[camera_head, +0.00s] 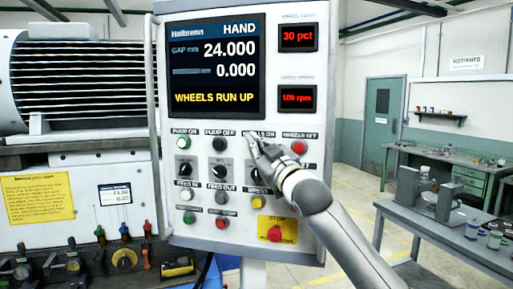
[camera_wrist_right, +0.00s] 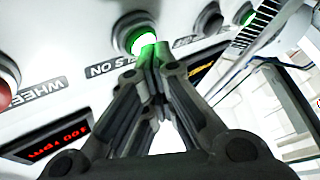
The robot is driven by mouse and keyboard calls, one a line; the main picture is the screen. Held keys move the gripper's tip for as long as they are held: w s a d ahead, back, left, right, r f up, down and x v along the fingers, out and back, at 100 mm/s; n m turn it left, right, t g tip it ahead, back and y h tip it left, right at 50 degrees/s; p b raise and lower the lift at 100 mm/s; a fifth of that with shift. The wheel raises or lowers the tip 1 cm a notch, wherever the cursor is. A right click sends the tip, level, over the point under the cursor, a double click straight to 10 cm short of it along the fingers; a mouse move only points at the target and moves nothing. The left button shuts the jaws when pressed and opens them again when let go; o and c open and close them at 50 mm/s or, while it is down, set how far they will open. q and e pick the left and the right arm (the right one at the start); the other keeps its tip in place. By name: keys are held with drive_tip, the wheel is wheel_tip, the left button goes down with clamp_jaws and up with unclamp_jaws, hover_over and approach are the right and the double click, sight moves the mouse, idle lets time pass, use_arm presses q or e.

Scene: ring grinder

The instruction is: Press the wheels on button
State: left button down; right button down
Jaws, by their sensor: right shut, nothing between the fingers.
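The grey-white control panel (camera_head: 232,195) stands upright in front of me. In the head view, my right gripper (camera_head: 254,143) is at the wheels on position in the top button row and hides most of that button. In the right wrist view the wheels on button (camera_wrist_right: 138,36) shows as a round button glowing green, with its label upside down beside it. The shut, empty fingertips (camera_wrist_right: 148,58) are right at the button and overlap its edge; they appear to touch it. The screen (camera_head: 214,65) reads HAND, 24.000, 0.000 and WHEELS RUN UP. My left gripper is not in view.
A red button (camera_head: 299,148) is right of the gripper, and a black pump off button (camera_head: 219,144) is left. A green pump on button (camera_head: 183,143) is further left. A yellow-backed red stop button (camera_head: 275,233) is below my arm. Benches (camera_head: 450,235) stand at right.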

drive_tip(key=shift+s+a+f+b, duration=0.1)
drive_tip(key=shift+s+b, duration=0.1)
drive_tip(key=shift+s, duration=0.15)
drive_tip(key=shift+s+a+f+b, duration=0.1)
drive_tip(key=shift+s+b, duration=0.1)
drive_tip(key=shift+s, duration=0.15)
drive_tip(key=shift+s, duration=0.1)
drive_tip(key=s+b, duration=0.1)
drive_tip(key=s, duration=0.1)
drive_tip(key=s+a, duration=0.1)
drive_tip(key=s, duration=0.1)
drive_tip(key=shift+s+a+b, duration=0.15)
drive_tip(key=shift+s+b, duration=0.2)
drive_tip(key=shift+b, duration=0.05)
